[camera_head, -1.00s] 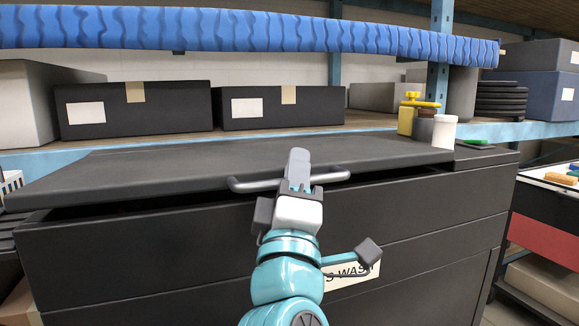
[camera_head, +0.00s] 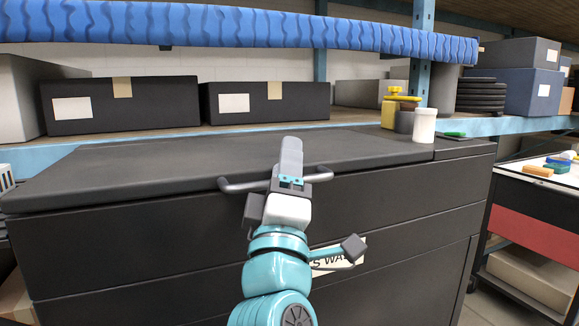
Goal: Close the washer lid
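The washer (camera_head: 150,240) is a wide dark grey cabinet filling the lower half of the head view. Its flat dark lid (camera_head: 180,165) lies almost level on top, with only a thin dark line along the front edge. A grey bar handle (camera_head: 240,185) runs along the lid's front. My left gripper (camera_head: 290,160) is over the middle of the handle, its grey finger part reaching across onto the lid. Whether the fingers are open or shut, or touch the handle, is hidden by the gripper. A partly covered label (camera_head: 338,260) is on the front. My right gripper is not in view.
Yellow (camera_head: 392,112) and white (camera_head: 424,125) containers stand by the lid's far right. Dark boxes (camera_head: 265,102) sit on the shelf behind. A blue patterned roll (camera_head: 240,28) spans above. A cart with small items (camera_head: 540,178) stands at the right.

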